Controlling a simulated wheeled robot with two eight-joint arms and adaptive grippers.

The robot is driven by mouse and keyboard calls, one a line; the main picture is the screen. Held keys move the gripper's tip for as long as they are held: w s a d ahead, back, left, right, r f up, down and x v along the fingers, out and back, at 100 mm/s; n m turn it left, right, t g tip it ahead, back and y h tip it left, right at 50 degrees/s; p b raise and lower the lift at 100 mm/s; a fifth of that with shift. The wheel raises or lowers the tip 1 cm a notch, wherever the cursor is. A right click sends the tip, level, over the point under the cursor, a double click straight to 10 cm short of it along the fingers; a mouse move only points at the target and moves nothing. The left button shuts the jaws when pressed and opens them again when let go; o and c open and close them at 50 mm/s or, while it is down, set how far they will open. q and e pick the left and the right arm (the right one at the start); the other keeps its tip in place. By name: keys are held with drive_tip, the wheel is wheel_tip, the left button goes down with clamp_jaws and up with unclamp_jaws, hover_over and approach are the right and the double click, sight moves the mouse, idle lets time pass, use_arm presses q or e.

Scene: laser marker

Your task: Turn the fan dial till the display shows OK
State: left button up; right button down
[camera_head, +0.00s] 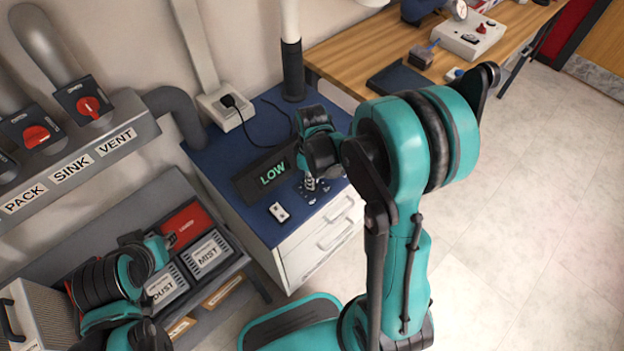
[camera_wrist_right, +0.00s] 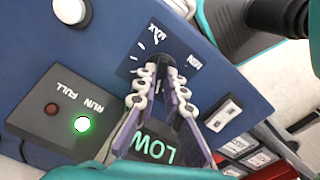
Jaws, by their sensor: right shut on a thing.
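The fan dial (camera_wrist_right: 159,72) is a small dark knob on a blue panel, beside a scale printed MAX and MIN. My right gripper (camera_wrist_right: 162,80) is shut on it, and the fingers hide most of it in the right wrist view. In the head view my right gripper (camera_head: 311,186) points down at the panel. The display (camera_head: 272,174) reads LOW in green letters; it also shows, partly hidden by the fingers, in the right wrist view (camera_wrist_right: 156,148). My left gripper (camera_head: 153,250) is low at the left, near a red case, its fingers not clear.
A white rocker switch (camera_head: 279,212) sits in front of the display. In the right wrist view the green RUN lamp (camera_wrist_right: 82,124) is lit beside the dark red FULL lamp (camera_wrist_right: 50,108). A socket box (camera_head: 225,106) and a black post (camera_head: 292,70) stand behind.

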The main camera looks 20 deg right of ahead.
drive_tip(key=m, duration=0.5)
drive_tip(key=shift+m+b, duration=0.3)
drive_tip(key=shift+m, duration=1.9)
drive_tip(key=c, duration=1.6)
unclamp_jaws()
wheel_tip(320, 180, up, 12)
drive_tip(key=shift+r, duration=0.1)
